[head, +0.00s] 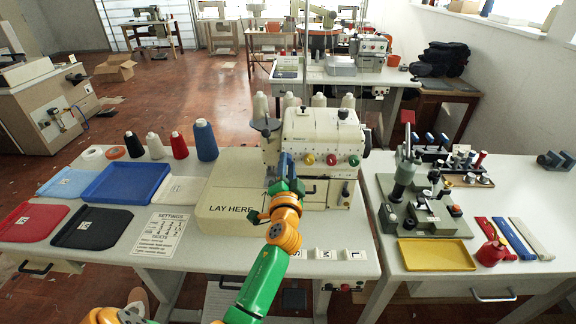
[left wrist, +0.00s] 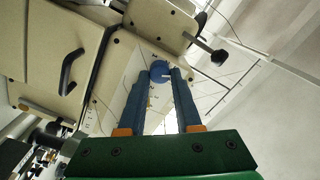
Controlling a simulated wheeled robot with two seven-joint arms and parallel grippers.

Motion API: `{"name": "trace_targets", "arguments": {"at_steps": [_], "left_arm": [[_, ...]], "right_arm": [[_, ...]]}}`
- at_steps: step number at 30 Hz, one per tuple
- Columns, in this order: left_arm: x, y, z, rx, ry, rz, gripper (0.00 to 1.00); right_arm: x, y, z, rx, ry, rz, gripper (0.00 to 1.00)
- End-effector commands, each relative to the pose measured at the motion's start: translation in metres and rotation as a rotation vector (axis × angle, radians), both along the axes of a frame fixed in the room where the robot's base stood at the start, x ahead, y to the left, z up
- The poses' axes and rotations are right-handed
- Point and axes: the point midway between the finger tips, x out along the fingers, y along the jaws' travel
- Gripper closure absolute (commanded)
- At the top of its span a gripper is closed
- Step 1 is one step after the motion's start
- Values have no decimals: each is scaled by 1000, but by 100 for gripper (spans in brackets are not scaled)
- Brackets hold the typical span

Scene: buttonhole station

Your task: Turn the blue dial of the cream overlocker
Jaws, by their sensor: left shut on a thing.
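The cream overlocker (head: 322,140) stands on the white table. Its front has a row of dials, with red, yellow and green ones showing in the head view. My left gripper (head: 286,160) reaches up to the left end of that row and hides the spot there. In the left wrist view the blue dial (left wrist: 160,71) sits between the tips of the two blue fingers of my left gripper (left wrist: 161,77). The fingers are shut on the dial. My right gripper does not show in either view.
A cream board marked LAY HERE (head: 222,208) lies left of the overlocker. A blue tray (head: 128,183) and thread cones, including a blue one (head: 205,140), are further left. A second table with a grey-green press (head: 406,175) and a yellow tray (head: 436,255) stands at right.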

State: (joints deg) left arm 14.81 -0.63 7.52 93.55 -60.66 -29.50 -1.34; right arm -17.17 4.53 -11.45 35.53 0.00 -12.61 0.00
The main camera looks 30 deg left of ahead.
Motion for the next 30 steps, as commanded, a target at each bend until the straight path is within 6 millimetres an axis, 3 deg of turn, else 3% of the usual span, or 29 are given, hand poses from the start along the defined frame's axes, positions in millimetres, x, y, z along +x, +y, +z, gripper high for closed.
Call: {"name": "trace_targets", "arguments": {"at_steps": [4,5,8,17,25,30], "left_arm": [[0,1,1,1,-1,3,100],[0,1,1,1,-2,4,65],[0,1,1,1,-2,3,38],[-1,0,0,0,-1,1,37],[-44,-26,-4,-4,-1,2,37],[-59,-36,-3,-2,0,3,37]], "right_arm": [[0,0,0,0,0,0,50],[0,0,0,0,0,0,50],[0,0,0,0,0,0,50],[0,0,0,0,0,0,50],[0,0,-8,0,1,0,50],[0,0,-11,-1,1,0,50]]}}
